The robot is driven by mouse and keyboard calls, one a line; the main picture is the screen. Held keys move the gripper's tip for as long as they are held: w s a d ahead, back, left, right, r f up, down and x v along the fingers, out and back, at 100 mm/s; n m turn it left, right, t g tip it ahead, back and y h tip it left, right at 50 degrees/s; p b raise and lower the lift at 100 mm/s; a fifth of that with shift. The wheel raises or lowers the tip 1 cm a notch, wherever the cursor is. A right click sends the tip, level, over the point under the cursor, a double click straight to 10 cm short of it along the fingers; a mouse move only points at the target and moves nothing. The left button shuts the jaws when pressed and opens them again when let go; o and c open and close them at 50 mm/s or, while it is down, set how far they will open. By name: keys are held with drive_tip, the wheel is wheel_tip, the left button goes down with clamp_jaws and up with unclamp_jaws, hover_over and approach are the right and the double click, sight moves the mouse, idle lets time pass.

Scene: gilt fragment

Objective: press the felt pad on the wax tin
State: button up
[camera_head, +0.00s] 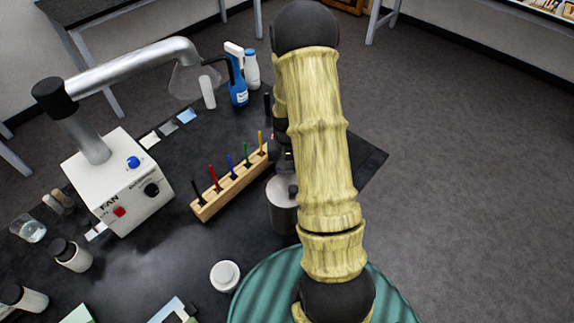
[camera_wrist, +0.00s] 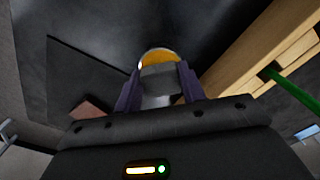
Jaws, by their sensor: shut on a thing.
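In the wrist view, my gripper (camera_wrist: 159,77) has its two dark purple fingers shut on a grey block, which I take as the felt pad (camera_wrist: 158,84). Just beyond the pad is a round tin with a pale rim and amber-orange wax, the wax tin (camera_wrist: 160,56). The pad overlaps the near part of the wax in this view and hides it. I cannot tell whether pad and wax touch. In the head view, my arm hides the gripper's fingertips, the pad and the tin.
A wooden rack (camera_head: 230,190) with several coloured tools stands close to my gripper; it also shows in the wrist view (camera_wrist: 262,55). A fan unit (camera_head: 118,185), blue spray bottle (camera_head: 238,88) and white jar (camera_head: 225,276) stand on the black bench. A teal round seat (camera_head: 265,290) is at the front.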

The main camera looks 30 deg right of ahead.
drive_tip(key=shift+f+b, duration=0.35)
drive_tip(key=shift+f, duration=0.25)
idle(2.1)
drive_tip(key=shift+r+p, duration=2.75)
drive_tip(key=shift+r, duration=0.85)
